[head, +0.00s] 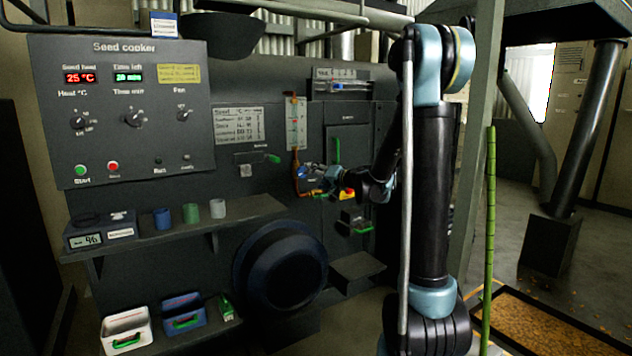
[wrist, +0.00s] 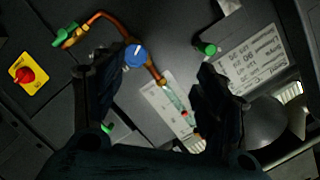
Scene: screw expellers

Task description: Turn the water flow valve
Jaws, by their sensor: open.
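A round blue knob (wrist: 135,55) with a white mark sits on a copper pipe (wrist: 154,74) in the wrist view. The pipe runs from the knob to a clear flow gauge (wrist: 175,103) and, on the other side, curves to a green-handled valve (wrist: 68,36). My gripper (wrist: 152,62) is open, with its dark fingers on either side of the knob's area. The knob appears closer to the left finger; I cannot tell whether they touch. In the head view, my gripper (head: 313,171) is in front of the panel below the flow gauge (head: 295,122), hiding part of the pipe.
A red knob on a yellow plate (wrist: 26,75) is left of the pipe in the wrist view. A green knob (wrist: 206,48) and a printed chart (wrist: 253,60) are on the right. In the head view, a shelf (head: 235,215) with several cups juts out at lower left.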

